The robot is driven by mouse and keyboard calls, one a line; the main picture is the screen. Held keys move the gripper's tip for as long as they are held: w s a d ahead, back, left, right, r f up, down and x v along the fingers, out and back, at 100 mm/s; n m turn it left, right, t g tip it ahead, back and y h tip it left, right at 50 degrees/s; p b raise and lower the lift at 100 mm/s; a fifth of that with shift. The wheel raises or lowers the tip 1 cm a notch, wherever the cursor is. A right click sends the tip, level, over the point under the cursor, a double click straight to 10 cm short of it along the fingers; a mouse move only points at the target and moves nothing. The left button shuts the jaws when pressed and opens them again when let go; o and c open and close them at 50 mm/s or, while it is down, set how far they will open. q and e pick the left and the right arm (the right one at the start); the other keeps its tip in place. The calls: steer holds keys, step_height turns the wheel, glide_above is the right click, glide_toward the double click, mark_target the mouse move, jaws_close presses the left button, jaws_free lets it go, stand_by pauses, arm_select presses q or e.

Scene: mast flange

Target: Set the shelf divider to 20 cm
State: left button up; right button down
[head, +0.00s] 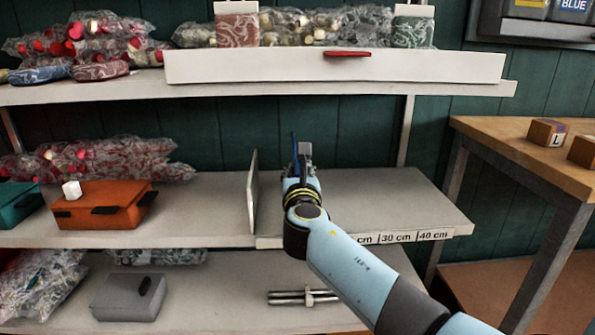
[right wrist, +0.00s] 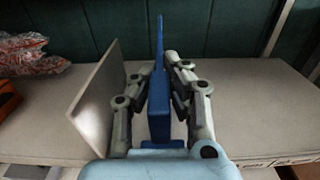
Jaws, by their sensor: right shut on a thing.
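The shelf divider (head: 252,192) is a thin pale upright panel on the middle shelf, near the left end of the scale strip (head: 405,237). On the strip "30 cm" and "40 cm" can be read; my right arm covers the marks left of them. My right gripper (head: 302,165) is just right of the divider, apart from it. In the right wrist view my right gripper (right wrist: 158,95) is shut on a narrow blue upright bar (right wrist: 158,105), with the divider (right wrist: 98,100) to its left. I cannot tell whether bar and divider are joined. My left gripper is out of view.
The middle shelf (head: 390,200) is clear right of my gripper. Left of the divider stand an orange case (head: 100,212) and bagged goods (head: 95,160). An upper shelf (head: 130,92) runs above. A wooden table (head: 510,135) with blocks is at the right.

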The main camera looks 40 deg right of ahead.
steer(key=s+d+p, duration=0.2)
steer(key=s+d, duration=0.3)
steer(key=d, duration=0.3)
steer(key=shift+s+d, duration=0.15)
steer(key=shift+d, duration=0.1)
steer(key=c, duration=1.3)
jaws_free()
